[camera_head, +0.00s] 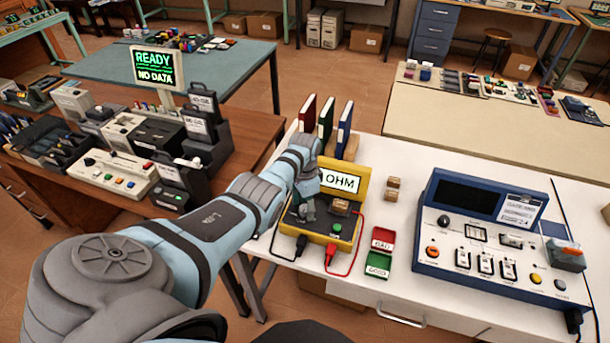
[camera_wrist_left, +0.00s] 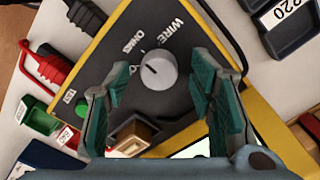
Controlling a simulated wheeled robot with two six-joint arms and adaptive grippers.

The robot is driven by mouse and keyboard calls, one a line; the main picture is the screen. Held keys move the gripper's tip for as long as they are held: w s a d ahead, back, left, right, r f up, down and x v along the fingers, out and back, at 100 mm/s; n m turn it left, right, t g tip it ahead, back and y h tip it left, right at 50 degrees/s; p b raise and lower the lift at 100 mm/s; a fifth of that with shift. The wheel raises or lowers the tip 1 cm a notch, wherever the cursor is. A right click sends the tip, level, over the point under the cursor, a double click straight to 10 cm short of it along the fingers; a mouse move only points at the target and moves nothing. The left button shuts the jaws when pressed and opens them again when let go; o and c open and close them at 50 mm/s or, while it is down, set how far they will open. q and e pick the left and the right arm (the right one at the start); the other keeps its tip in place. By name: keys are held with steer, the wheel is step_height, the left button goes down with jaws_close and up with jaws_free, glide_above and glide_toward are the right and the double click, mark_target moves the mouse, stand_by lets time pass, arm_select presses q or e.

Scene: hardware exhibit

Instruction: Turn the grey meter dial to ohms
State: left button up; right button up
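The yellow-and-black meter (camera_head: 325,239) stands on the white table, and its raised display (camera_head: 342,181) reads "OHM". Its round grey dial (camera_wrist_left: 157,69) shows clearly in the left wrist view, with "WIRE" and another, hard-to-read label around it. A small pointer mark is on the dial; its exact setting is hard to tell. My left gripper (camera_wrist_left: 162,76) is open, with green-padded fingers on either side of the dial and visible gaps between them. In the head view the left gripper (camera_head: 308,207) is over the meter and hides the dial. My right gripper is not in view.
A brown block (camera_wrist_left: 135,131) sits on the meter beside the left finger. A green button (camera_wrist_left: 82,106) and plugged red and black leads are near. Red (camera_head: 383,239) and green (camera_head: 378,265) trays lie right of the meter. A blue instrument (camera_head: 490,275) stands further right; binders stand behind.

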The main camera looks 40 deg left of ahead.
mark_target(305, 208)
arm_select(q)
step_height(305, 208, up, 12)
stand_by(0.5)
stand_by(0.3)
